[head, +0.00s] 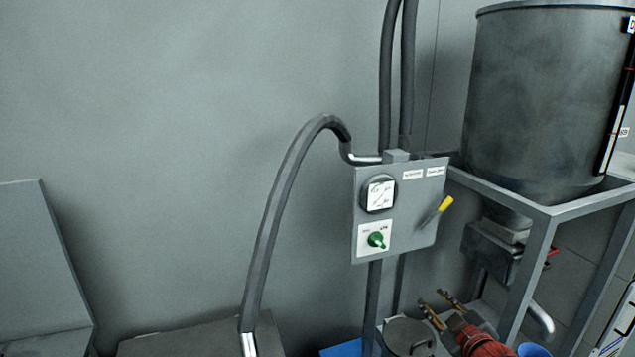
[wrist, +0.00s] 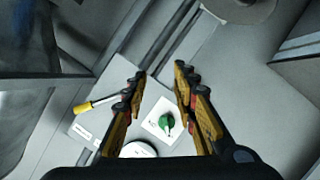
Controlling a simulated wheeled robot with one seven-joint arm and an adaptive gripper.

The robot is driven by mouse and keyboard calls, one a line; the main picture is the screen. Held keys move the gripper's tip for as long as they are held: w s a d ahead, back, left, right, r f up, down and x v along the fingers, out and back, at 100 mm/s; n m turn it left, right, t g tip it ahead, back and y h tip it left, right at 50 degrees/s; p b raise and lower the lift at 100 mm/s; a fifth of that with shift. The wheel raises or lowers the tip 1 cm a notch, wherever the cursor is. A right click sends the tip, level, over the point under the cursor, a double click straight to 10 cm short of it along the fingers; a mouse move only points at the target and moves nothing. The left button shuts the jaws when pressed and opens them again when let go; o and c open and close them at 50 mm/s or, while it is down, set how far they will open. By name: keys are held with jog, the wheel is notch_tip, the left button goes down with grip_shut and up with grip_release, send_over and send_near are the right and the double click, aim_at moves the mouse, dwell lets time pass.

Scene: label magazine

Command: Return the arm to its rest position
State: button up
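My gripper (wrist: 161,76) shows in the wrist view with its two yellow-and-black fingers apart and nothing between the tips. Beyond the fingers is a grey control panel (wrist: 92,118) with a green knob (wrist: 167,121) on a white plate, a round gauge (wrist: 138,150) partly cut off by my gripper, and a yellow-handled lever (wrist: 82,107). The fingers appear apart from the panel, though the depth is hard to judge. In the head view the panel (head: 408,215) stands upright on posts, with its green knob (head: 376,240) and its lever, tilted up to the right.
A large grey tank (head: 545,95) sits on a metal frame (head: 548,212) at the right. A thick hose (head: 275,220) arches left of the panel. The wall area at upper left is clear.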

jog(key=s+d+f+m+g+h+p, duration=0.1)
jog(key=s+d+f+m+g+h, duration=0.1)
jog(key=s+m+g, duration=0.35)
jog(key=s+d+f+m+g+h, duration=0.2)
jog(key=s+f, duration=0.1)
jog(key=s, duration=0.6)
jog(key=s+a+r+m+g+y+p, duration=0.1)
jog(key=s+a+r+g, duration=0.1)
jog(key=s+a, duration=0.4)
jog(key=s+a+r+m+g+y+p, duration=0.1)
jog(key=s+a+r+p, duration=0.2)
jog(key=s, duration=0.4)
jog(key=s+a+r+n+t+y, duration=0.1)
jog(key=a+r, duration=0.5)
jog(key=shift+s+r, duration=0.15)
jog(key=shift+s, duration=0.05)
jog(key=shift+t, duration=0.25)
